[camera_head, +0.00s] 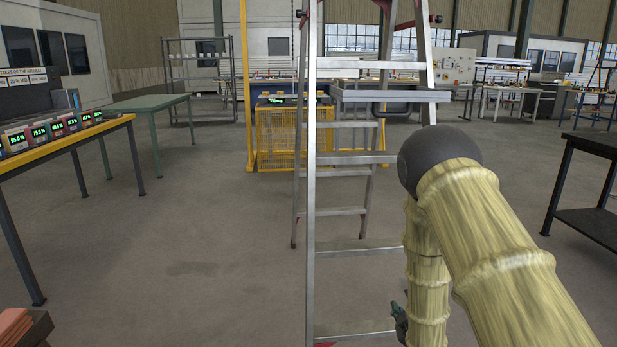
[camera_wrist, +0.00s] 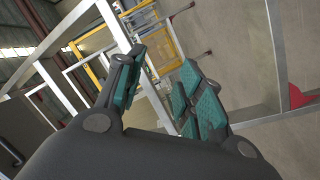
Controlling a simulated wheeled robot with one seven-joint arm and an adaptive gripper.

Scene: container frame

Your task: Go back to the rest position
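My gripper (camera_wrist: 162,60) shows in the wrist view with its two teal-padded fingers apart and nothing between them. In the head view only a small part of my gripper (camera_head: 400,322) shows at the lower right, beside my sleeved arm. The arm is bent, with its dark rounded joint high and the forearm hanging down. An aluminium stepladder (camera_head: 312,200) stands in front of me, just left of the arm. Its metal rails (camera_wrist: 277,55) also cross the wrist view close to the gripper; I cannot tell whether they touch.
A yellow-edged table (camera_head: 65,143) with several small displays stands at the left, a green table (camera_head: 150,103) behind it. A dark table (camera_head: 595,143) stands at the right. A yellow mesh cage (camera_head: 280,138) is behind the ladder. The floor (camera_head: 200,240) left of the ladder is clear.

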